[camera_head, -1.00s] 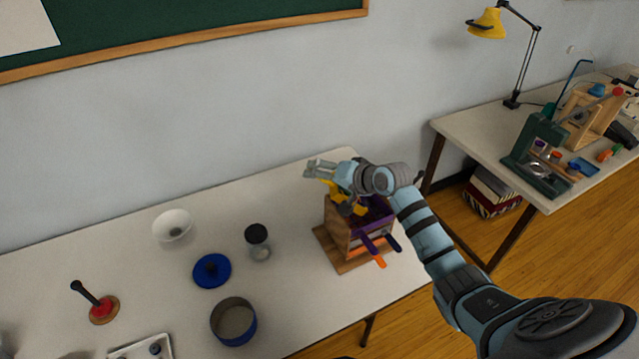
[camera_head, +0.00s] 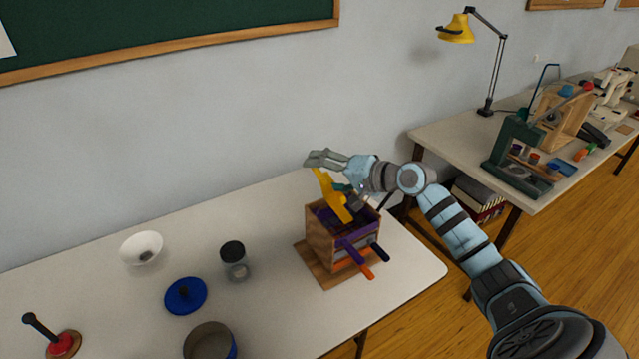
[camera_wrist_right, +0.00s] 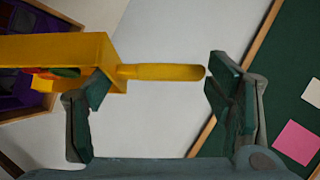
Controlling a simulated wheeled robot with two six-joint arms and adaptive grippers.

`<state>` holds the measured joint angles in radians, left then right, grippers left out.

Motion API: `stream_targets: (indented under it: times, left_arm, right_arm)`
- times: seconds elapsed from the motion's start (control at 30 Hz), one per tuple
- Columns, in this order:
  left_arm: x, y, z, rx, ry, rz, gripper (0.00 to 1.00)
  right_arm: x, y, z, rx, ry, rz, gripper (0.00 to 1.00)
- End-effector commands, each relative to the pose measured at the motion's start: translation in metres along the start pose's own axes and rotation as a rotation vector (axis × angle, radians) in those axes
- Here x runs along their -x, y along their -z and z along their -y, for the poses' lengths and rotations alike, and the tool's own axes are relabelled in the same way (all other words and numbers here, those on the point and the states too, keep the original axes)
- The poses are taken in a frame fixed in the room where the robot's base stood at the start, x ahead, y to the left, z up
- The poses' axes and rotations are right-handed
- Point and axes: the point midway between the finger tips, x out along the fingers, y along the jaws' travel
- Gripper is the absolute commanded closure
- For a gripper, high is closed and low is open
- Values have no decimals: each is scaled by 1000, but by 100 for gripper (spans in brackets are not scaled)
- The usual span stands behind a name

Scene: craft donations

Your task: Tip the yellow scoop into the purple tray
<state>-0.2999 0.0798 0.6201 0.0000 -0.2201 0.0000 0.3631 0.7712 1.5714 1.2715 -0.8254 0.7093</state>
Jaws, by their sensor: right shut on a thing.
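The yellow scoop (camera_head: 331,196) is held by my right gripper (camera_head: 322,161), which is shut on it. The scoop slants steeply down over the open top of a wooden box. The purple tray (camera_head: 325,216) sits in the top of that box, partly hidden by the scoop. In the right wrist view the scoop (camera_wrist_right: 55,48) lies at the left, its handle between the fingers of the gripper (camera_wrist_right: 160,85). Small red and green pieces (camera_wrist_right: 62,72) show at its lower edge. Part of the purple tray (camera_wrist_right: 12,100) shows at far left. My left gripper is not in view.
The wooden box (camera_head: 322,238) has purple, black and orange handles at its front. A dark-lidded jar (camera_head: 233,262), blue lid (camera_head: 186,297), white bowl (camera_head: 141,249) and round tin (camera_head: 212,343) stand to its left. The table right of the box is clear.

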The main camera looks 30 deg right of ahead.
Motion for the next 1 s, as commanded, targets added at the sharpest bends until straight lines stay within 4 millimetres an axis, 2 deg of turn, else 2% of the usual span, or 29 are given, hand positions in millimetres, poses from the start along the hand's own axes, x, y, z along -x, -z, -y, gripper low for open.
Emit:
stream_targets:
  times: [0.03, 1.0]
  left_arm:
    - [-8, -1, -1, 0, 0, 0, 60]
    - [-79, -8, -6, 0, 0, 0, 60]
  right_arm:
    - [0, 1, -5, -7, 8, -1, 60]
    - [29, 25, -16, -159, 182, -4, 60]
